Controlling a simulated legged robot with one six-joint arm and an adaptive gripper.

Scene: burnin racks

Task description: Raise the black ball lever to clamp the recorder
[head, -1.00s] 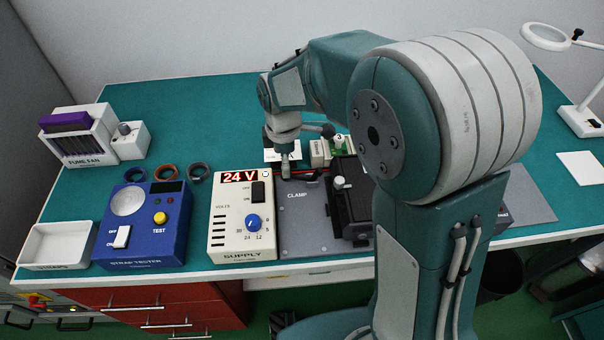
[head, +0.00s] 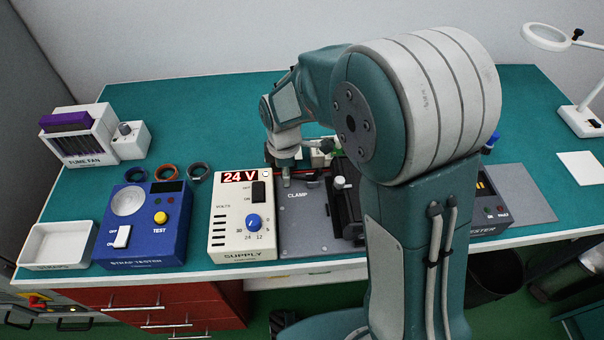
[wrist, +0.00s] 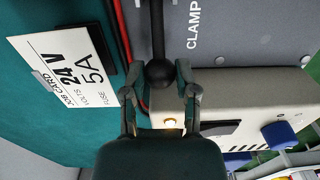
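The black ball (wrist: 160,73) of the lever shows in the wrist view, on the end of a dark rod (wrist: 157,25) that runs over the grey clamp plate (wrist: 225,40). My gripper (wrist: 158,88) is open, its two fingers either side of the ball's near edge; I cannot tell whether they touch it. In the head view my gripper (head: 287,182) points down over the back left of the clamp plate (head: 305,238), beside the supply, and hides the ball. The black recorder (head: 345,212) sits on the plate, partly behind my arm.
The cream 24 V supply (head: 228,228) stands close left of the clamp plate, and also beside my fingers in the wrist view (wrist: 225,105). A job card (wrist: 65,70) and red and black cables (wrist: 122,35) lie near the lever. The back left table (head: 220,115) is clear.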

